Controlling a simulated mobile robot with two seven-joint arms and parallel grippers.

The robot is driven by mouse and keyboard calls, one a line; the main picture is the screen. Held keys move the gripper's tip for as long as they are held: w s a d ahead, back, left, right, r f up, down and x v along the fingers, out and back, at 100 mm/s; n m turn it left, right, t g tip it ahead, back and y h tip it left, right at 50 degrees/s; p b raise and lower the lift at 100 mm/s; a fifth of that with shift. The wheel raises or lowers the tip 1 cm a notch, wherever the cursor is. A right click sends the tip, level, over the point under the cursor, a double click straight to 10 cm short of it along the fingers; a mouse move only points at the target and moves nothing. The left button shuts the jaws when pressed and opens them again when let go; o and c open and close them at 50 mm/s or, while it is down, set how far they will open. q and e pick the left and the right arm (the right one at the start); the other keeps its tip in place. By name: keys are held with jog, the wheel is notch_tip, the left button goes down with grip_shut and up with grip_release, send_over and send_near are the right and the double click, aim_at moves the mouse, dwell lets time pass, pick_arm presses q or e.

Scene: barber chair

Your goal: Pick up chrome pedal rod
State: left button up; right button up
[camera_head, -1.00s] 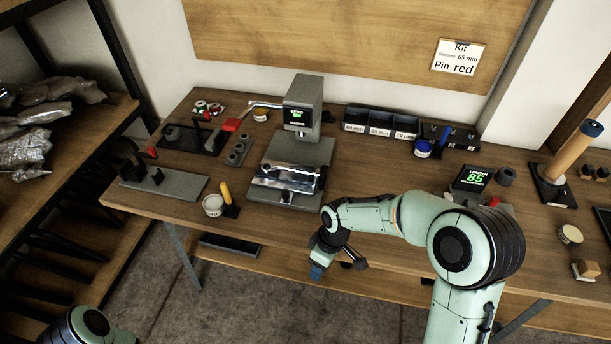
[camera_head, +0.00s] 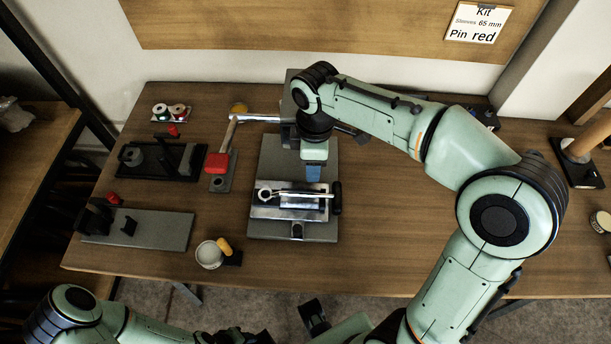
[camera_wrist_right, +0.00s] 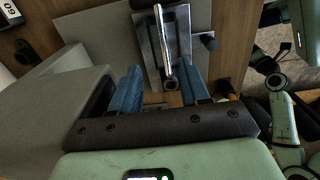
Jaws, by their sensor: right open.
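The chrome pedal rod (camera_head: 297,194) lies across a shiny metal holder on the grey press base (camera_head: 265,226). It has a ring eye at its left end, and its right end meets a black cylinder (camera_head: 337,197). In the right wrist view the rod (camera_wrist_right: 162,45) points away from me, with its ring eye near the fingertips. My right gripper (camera_head: 313,173) is just above and behind the rod in the head view, pointing down. Its blue fingers (camera_wrist_right: 162,90) are open and nothing is between them. My left arm shows at the bottom; its fingers are out of frame.
The press (camera_wrist_right: 55,105) stands close beside my right gripper. A red-headed tool (camera_head: 218,162), a black fixture (camera_head: 160,160), a grey plate (camera_head: 150,230) and a round tin (camera_head: 209,254) are to the left. Bare wood lies between them and to the right of the base.

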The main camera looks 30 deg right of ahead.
jog(key=b, duration=0.1)
send_over(313, 193)
jog(key=f, duration=0.7)
jog(key=shift+s, duration=0.25)
jog(key=shift+w+f+b, duration=0.15)
jog(key=shift+f+b, duration=0.25)
jog(key=shift+f, duration=2.7)
pick_arm(q)
jog(key=shift+s+f, duration=0.6)
jog(key=shift+f, duration=0.35)
pick_arm(e)
jog(key=shift+c, duration=0.4)
grip_shut()
